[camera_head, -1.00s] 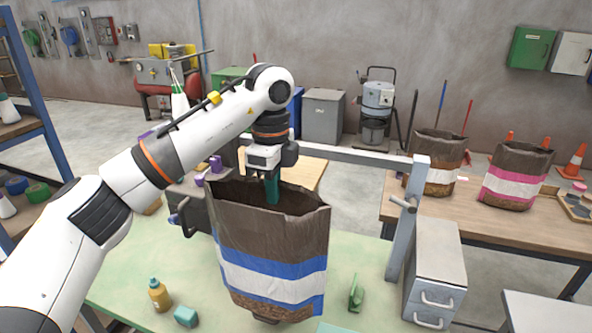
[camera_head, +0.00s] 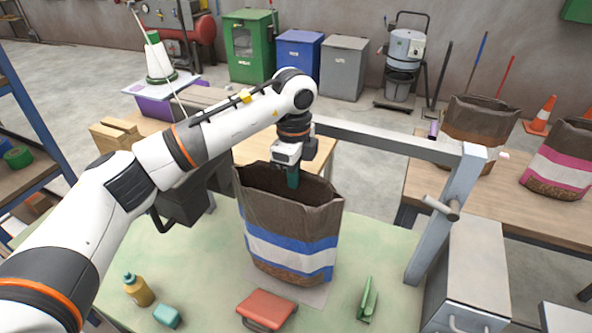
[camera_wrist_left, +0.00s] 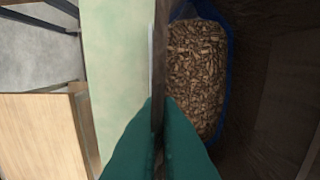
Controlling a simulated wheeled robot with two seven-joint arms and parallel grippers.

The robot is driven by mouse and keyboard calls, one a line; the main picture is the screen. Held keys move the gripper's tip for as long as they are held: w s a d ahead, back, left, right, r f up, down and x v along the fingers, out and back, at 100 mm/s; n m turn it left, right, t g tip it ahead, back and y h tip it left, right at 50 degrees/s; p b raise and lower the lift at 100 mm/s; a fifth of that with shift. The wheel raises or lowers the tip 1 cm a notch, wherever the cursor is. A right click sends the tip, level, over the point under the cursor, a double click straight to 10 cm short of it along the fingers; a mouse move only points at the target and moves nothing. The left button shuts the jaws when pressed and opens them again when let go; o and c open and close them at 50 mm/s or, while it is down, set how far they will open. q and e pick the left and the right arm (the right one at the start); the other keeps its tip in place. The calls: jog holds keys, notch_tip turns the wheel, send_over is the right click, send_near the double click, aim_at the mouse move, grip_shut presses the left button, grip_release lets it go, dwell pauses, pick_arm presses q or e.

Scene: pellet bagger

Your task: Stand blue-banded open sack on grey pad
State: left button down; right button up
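The blue-banded open sack (camera_head: 288,232), brown with a white stripe under the blue, stands upright with its mouth open. Its base is over the grey pad (camera_head: 316,294) on the green table; the pad's edges show around the base. I cannot tell whether the base fully touches the pad. My left gripper (camera_head: 293,181) is at the sack's rim, its teal fingers shut on the sack wall. In the left wrist view the fingers (camera_wrist_left: 159,118) pinch the wall edge-on, with brown pellets (camera_wrist_left: 196,70) inside the sack. My right gripper is not in view.
A grey metal frame (camera_head: 400,145) spans behind and right of the sack. Orange- and pink-banded sacks stand on the right bench.

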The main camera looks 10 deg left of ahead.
pick_arm(q)
jog(key=shift+s+f+b, duration=0.1)
jog(key=shift+f+b, duration=0.75)
jog(key=shift+f, duration=0.5)
jog(key=shift+f+b, duration=0.65)
jog(key=shift+f, duration=0.35)
jog(key=shift+f+b, duration=0.35)
jog(key=shift+f, duration=0.15)
jog(key=c, duration=1.6)
grip_release()
jog(key=shift+o, duration=0.3)
